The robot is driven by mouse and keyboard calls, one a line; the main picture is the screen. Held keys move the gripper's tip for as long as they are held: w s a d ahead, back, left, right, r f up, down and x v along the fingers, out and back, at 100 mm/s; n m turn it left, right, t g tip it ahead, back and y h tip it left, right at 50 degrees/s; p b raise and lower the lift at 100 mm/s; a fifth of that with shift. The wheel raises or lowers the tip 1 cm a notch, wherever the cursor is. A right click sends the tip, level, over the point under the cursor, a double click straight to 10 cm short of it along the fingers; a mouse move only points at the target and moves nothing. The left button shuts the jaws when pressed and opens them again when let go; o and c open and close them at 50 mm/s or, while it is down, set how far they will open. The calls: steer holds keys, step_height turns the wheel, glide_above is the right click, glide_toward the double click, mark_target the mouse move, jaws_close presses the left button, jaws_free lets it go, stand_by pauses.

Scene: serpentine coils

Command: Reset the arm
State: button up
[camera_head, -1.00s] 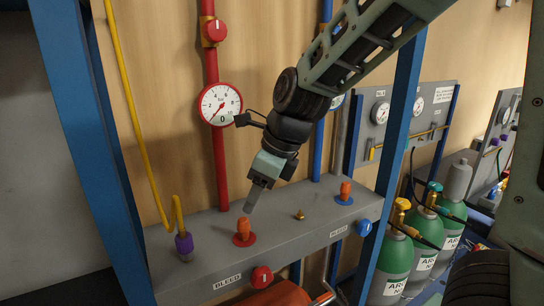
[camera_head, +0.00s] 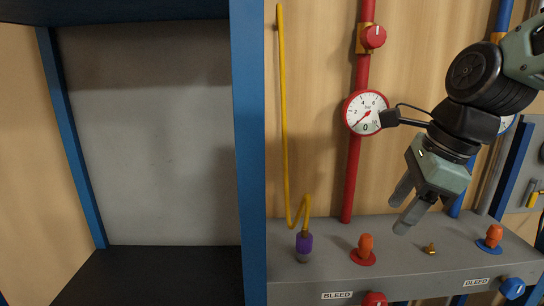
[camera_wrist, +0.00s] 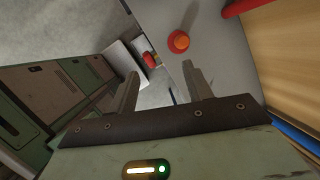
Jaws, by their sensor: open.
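My gripper (camera_head: 402,207) is at the right of the head view, pointing down and to the left above the grey bench (camera_head: 330,282). Its two fingers are apart with nothing between them. An orange plug on a red base (camera_head: 366,247) stands on the bench below and left of the fingertips. In the wrist view my gripper (camera_wrist: 159,80) shows both fingers spread, with the orange plug (camera_wrist: 180,41) beyond the right finger and apart from it.
A red pipe with a gauge (camera_head: 366,112) and red valve knob (camera_head: 373,37) rises behind. A yellow hose (camera_head: 284,120) ends in a purple connector (camera_head: 304,245). A blue post (camera_head: 250,150) stands left. Another orange plug (camera_head: 493,236) and a brass fitting (camera_head: 431,248) are on the bench.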

steer(key=s+a+f+n+g+h+b, duration=0.1)
steer(key=s+a+f+n+b, duration=0.3)
steer(key=s+f+n, duration=0.4)
steer(key=s+a+f+n+g+h+b, duration=0.1)
steer(key=s+a+f+n+b, duration=0.3)
steer(key=n, duration=1.7)
steer(key=shift+s+f, duration=2.1)
steer(key=shift+f, duration=2.2)
